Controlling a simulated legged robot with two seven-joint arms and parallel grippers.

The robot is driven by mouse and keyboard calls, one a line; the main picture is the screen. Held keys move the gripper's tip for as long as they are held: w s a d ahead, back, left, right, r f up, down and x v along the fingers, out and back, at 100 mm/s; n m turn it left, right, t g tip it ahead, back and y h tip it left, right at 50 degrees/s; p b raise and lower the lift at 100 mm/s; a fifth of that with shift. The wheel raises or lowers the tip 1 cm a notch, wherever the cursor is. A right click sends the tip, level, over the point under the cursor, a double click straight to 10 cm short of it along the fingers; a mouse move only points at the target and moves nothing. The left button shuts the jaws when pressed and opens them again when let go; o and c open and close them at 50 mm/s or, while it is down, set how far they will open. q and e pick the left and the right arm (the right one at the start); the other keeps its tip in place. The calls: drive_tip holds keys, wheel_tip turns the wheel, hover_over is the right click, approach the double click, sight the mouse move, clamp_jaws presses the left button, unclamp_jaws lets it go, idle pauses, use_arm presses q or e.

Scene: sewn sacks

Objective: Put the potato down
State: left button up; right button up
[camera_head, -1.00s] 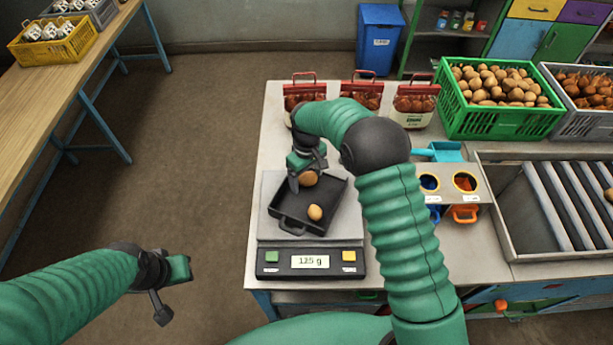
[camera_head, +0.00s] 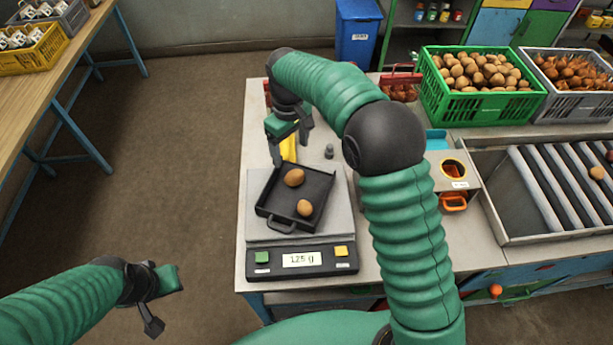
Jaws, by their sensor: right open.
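Two brown potatoes lie in the black pan (camera_head: 272,190) on the scale (camera_head: 256,228): an upper potato (camera_head: 294,177) near the pan's back and a lower potato (camera_head: 304,207) near its front. They are apart from each other. My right gripper (camera_head: 290,135) is open and empty, behind and above the pan, clear of both potatoes. The scale's display (camera_head: 301,259) reads about 125 g. My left gripper (camera_head: 165,302) hangs over the floor at the lower left, far from the scale; its jaw opening is not clear.
A green crate of potatoes (camera_head: 430,92) and a grey crate of onions (camera_head: 545,110) stand at the back right. A yellow thing (camera_head: 288,147) and a small grey knob (camera_head: 329,151) stand behind the pan.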

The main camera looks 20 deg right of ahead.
drive_tip(key=s+d+f+m+t, duration=0.1)
drive_tip(key=s+f+m, duration=0.1)
drive_tip(key=s, duration=0.9)
drive_tip(key=s+d+f+m+t, duration=0.1)
drive_tip(key=s+d+f+m, duration=0.1)
drive_tip(key=s, duration=1)
drive_tip(key=shift+s+d+f+m+t, duration=0.15)
drive_tip(key=shift+d+f+m+t, duration=0.15)
drive_tip(key=shift+f+m, duration=0.3)
drive_tip(key=b+x, duration=0.3)
drive_tip(key=shift+s+f+b, duration=0.3)
drive_tip(key=shift+s+f, duration=0.05)
drive_tip(key=shift+f, duration=0.05)
drive_tip(key=shift+r+p, duration=0.35)
drive_tip(key=shift+r, duration=0.05)
